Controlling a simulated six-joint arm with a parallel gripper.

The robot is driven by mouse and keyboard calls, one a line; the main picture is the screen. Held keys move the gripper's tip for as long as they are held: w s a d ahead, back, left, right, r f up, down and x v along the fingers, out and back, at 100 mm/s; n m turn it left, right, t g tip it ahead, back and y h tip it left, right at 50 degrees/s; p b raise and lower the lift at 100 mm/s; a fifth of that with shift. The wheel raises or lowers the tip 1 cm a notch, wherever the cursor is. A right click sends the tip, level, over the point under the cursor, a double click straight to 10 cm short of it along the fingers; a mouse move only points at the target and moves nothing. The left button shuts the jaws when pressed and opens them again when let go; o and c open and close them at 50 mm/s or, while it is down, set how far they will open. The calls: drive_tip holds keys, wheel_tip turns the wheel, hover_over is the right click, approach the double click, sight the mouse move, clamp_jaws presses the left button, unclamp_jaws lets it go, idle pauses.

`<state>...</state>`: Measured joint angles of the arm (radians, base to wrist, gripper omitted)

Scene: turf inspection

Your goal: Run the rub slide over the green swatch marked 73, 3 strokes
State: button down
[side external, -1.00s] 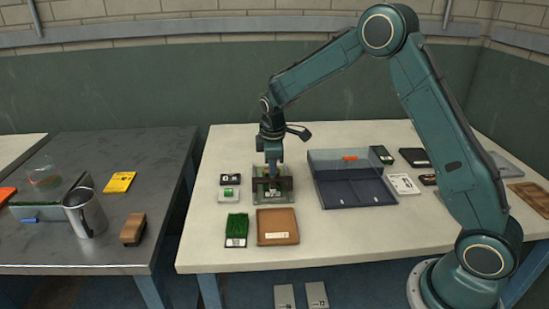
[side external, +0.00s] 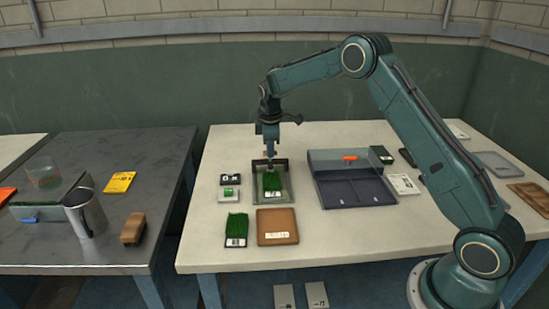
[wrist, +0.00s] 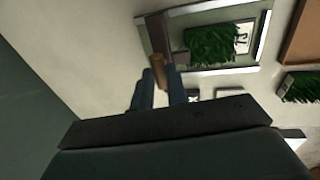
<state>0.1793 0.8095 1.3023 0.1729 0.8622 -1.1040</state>
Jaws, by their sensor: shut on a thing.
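The swatch also shows in the wrist view (wrist: 212,45). The rub slide (side external: 282,162), a dark crossbar, stands at the far end of the frame, beyond most of the turf. My gripper (side external: 269,156) is shut on the slide's brown handle, which shows between the fingers in the wrist view (wrist: 159,70). How near the slide's underside is to the turf is hidden.
Another green swatch (side external: 236,227) and a brown tray (side external: 277,238) lie in front of the frame. Small labelled blocks (side external: 229,194) sit at its left. A dark compartment box (side external: 345,193) with a clear lid stands at its right. The table's front strip is clear.

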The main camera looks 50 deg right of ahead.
drive_tip(key=shift+w+d+r, duration=0.15)
drive_tip(key=shift+w+d, duration=0.7)
drive_tip(key=shift+w, duration=0.1)
drive_tip(key=c, duration=1.4)
unclamp_jaws()
drive_tip(key=shift+s, duration=0.1)
drive_tip(key=r, duration=0.4)
drive_tip(key=s+a+r, duration=0.1)
drive_tip(key=r, duration=0.4)
drive_tip(key=a+r, duration=0.1)
drive_tip(key=r, duration=0.3)
drive_tip(key=shift+s+r, duration=0.2)
drive_tip(key=shift+s, duration=0.2)
